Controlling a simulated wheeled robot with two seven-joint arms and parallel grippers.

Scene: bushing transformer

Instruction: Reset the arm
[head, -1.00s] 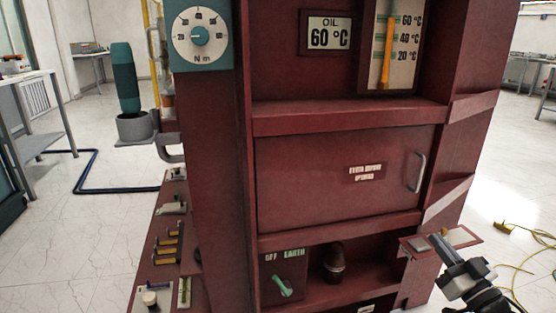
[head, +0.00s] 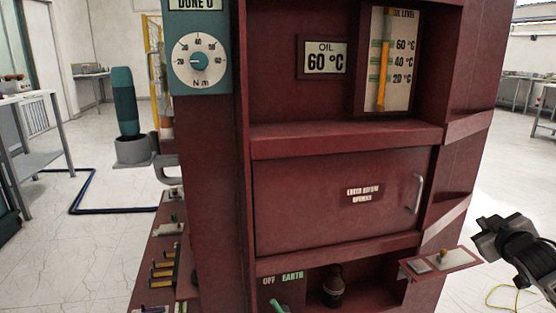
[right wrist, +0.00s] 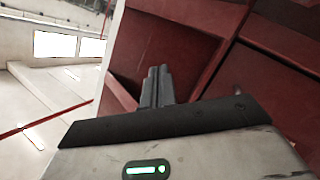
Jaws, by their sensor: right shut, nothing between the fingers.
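My right gripper (head: 488,240) is at the right edge of the head view, beside the dark red transformer cabinet (head: 340,200) and just right of its small side shelf (head: 455,262). In the right wrist view its two grey fingers (right wrist: 157,87) are together with nothing between them. The red cabinet fills the space behind them. My left gripper is not in the head view.
The side shelf bears a small brassy knob (head: 443,253). A door with a metal handle (head: 415,194), a green lever (head: 280,306) and a dark bushing (head: 333,286) are on the cabinet front. A teal cylinder (head: 125,103) stands in a grey holder at left.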

